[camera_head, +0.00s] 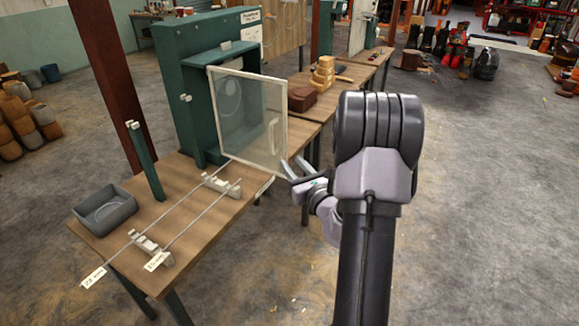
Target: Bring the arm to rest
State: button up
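My arm rises from the bottom of the camera_head view, right of the bench, and bends at a large dark joint. My gripper (291,162) points left and away, just right of the lower corner of a clear framed door (256,141). Its two fingers show apart with nothing between them. The door stands swung out from a green cabinet (188,98) and has a pale handle (273,136). The gripper looks clear of the handle; whether a finger touches the door's edge I cannot tell.
The wooden bench (190,222) holds a grey bin (103,210) and two thin rods (152,228) on pale supports. A green post (145,163) stands at its back edge. Farther benches carry a brown block (302,99) and stacked wooden pieces (323,75). The floor (480,200) at right is open.

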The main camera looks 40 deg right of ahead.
jog(key=shift+s+f, duration=0.1)
jog(key=shift+s, duration=0.1)
jog(key=shift+w+d, duration=0.1)
